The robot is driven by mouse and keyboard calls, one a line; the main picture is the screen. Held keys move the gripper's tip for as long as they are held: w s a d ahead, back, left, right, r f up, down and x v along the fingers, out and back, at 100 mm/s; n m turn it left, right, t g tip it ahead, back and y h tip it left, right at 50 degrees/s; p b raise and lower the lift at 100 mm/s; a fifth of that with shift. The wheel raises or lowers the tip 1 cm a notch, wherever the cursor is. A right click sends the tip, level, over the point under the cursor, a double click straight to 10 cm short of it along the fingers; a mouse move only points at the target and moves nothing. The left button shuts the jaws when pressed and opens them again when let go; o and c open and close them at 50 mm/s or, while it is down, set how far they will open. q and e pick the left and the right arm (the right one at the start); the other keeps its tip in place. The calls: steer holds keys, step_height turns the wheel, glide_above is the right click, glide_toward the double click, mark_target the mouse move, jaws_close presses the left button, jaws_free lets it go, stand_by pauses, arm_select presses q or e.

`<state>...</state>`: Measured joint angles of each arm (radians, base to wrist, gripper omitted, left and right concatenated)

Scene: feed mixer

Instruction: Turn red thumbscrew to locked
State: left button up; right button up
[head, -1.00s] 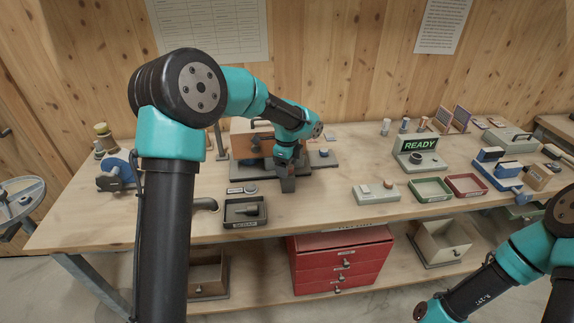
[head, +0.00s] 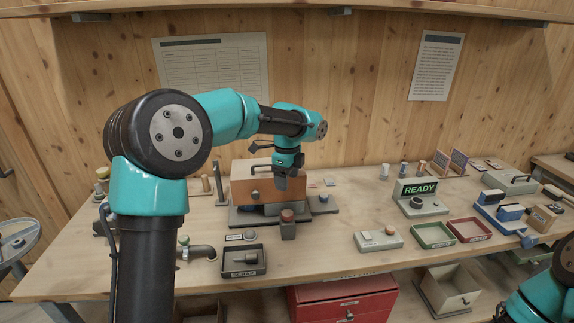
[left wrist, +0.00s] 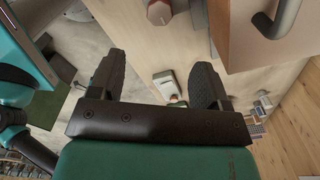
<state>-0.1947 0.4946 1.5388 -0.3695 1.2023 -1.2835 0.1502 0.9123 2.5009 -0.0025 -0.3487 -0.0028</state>
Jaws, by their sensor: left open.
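The red thumbscrew (head: 287,215) sits on top of a small grey post (head: 288,231) in front of the orange-fronted feed mixer box (head: 262,190). My left gripper (head: 283,184) is above the thumbscrew, apart from it. In the left wrist view a red knob, apparently the thumbscrew (left wrist: 158,12), shows at the top edge, beyond the fingers. The left gripper (left wrist: 158,62) is open there with nothing between its fingers. Whether the thumbscrew is turned to locked cannot be read. My right arm shows at the lower right, its gripper out of view.
A black scrap tray (head: 244,263) and a pipe with a green knob (head: 184,240) stand left of the post. A grey switch box (head: 379,240), green tray (head: 432,235), red tray (head: 469,230) and READY display (head: 419,189) stand to the right. Bare table lies between.

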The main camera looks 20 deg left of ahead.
arm_select(q)
steer(key=shift+r, duration=2.2)
